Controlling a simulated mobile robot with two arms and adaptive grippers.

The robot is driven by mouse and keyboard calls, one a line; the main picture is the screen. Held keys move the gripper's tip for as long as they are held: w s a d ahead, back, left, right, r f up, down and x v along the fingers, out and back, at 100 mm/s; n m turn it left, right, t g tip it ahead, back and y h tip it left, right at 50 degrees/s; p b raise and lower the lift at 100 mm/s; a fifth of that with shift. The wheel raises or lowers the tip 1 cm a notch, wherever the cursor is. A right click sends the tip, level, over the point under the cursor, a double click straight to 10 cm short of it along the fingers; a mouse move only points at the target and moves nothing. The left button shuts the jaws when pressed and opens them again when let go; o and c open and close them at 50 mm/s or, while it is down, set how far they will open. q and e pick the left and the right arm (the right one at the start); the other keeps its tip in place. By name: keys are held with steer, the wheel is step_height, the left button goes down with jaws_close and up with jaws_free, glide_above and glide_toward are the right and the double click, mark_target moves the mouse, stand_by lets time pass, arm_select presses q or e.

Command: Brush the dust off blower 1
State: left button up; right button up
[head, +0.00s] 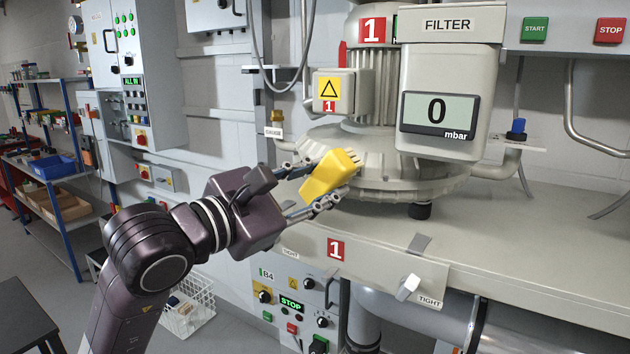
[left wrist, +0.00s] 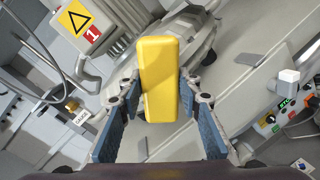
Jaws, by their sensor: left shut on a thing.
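Blower 1 (head: 385,160) is a large grey-beige machine on the bench, with a red "1" label on its motor. A yellow block-shaped brush (head: 329,175) is held between the fingers of my left gripper (head: 325,182). Pale bristles show at its far side, close to the blower's round ribbed housing. I cannot tell whether they touch it. In the left wrist view the brush (left wrist: 161,78) sits between the blue finger pads of my left gripper (left wrist: 161,105), with the blower's housing (left wrist: 195,55) behind it. No dust can be made out clearly. My right gripper is not in view.
A filter unit (head: 448,85) reading 0 mbar stands before the blower's motor. A terminal box (head: 340,91) with a warning sign is just above the brush. A white-handled lever (head: 410,287) is on the bench's front panel. The bench top (head: 540,220) is clear on the right.

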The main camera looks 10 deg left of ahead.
arm_select(q)
steer(key=shift+f, duration=0.1)
steer(key=shift+w+a+b, duration=0.45)
steer(key=shift+a+b, duration=0.05)
steer(key=shift+a, duration=0.35)
steer(key=w+a, duration=0.1)
steer(key=w+a+b, duration=0.1)
steer(key=a, duration=0.1)
steer(key=w+a, duration=0.1)
steer(key=shift+a+b, duration=0.3)
steer(key=shift+b, duration=0.05)
steer(key=shift+s, duration=0.1)
steer(key=b+v, duration=0.2)
steer(key=v, duration=0.4)
steer(key=shift+b, duration=0.3)
